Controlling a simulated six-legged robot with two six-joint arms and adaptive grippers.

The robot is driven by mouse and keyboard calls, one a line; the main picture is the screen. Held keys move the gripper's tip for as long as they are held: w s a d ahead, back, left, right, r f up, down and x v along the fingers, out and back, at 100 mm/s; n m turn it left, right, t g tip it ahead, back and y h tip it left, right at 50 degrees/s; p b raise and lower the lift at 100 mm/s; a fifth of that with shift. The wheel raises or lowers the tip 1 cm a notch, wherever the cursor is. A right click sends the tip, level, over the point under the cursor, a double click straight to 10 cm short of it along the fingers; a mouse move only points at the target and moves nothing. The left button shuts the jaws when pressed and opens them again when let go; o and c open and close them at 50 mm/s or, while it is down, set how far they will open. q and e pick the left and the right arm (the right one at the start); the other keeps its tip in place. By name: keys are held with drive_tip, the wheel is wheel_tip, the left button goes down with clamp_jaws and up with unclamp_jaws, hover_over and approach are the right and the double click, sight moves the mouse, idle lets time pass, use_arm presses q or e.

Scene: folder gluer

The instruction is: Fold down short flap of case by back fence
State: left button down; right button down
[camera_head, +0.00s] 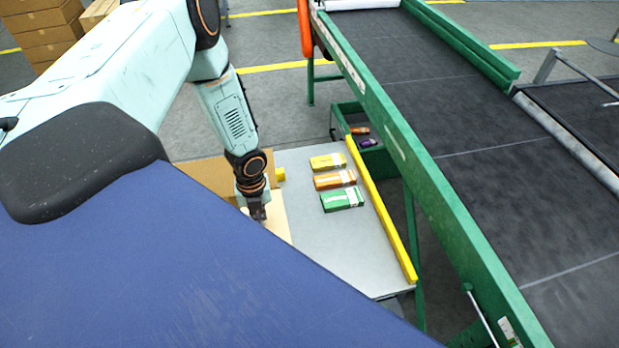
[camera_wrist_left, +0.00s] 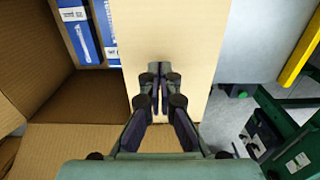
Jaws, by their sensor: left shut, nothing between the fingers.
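The open cardboard case (camera_head: 205,173) stands on the left of the grey table, largely hidden by my arm and blue body. In the left wrist view, its brown inside (camera_wrist_left: 45,90) shows at the left, with blue-and-white boxes (camera_wrist_left: 80,30) in it. A pale tan flap (camera_wrist_left: 175,35) runs down the middle of that view; part of it shows in the head view (camera_head: 276,226). My left gripper (camera_head: 258,214) is shut and empty, its fingertips (camera_wrist_left: 160,72) in front of this flap. I cannot tell whether they touch it. My right gripper is out of view.
Yellow, orange and green cartons (camera_head: 342,200) lie on the table (camera_head: 325,245). A yellow rail (camera_head: 382,212) lines its right edge. A short yellow piece (camera_head: 280,174) stands by the case. The green-framed conveyor (camera_head: 440,205) is at the right. The table's front middle is clear.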

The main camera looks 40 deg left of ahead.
use_arm(q)
drive_tip(key=shift+s+a+f, duration=0.15)
drive_tip(key=shift+s+a, duration=0.1)
drive_tip(key=shift+w+d+r+p, duration=0.1)
drive_tip(key=shift+r+p, duration=0.2)
drive_tip(key=shift+r, duration=0.4)
drive_tip(key=shift+w+d+r+p, duration=0.1)
drive_tip(key=shift+r+p, duration=0.2)
drive_tip(key=shift+r, duration=0.4)
wheel_tip(320, 180, up, 6)
drive_tip(key=shift+s+a+r, duration=0.1)
drive_tip(key=shift+s+a, duration=0.05)
drive_tip(key=shift+s, duration=0.05)
drive_tip(key=shift+w, duration=0.1)
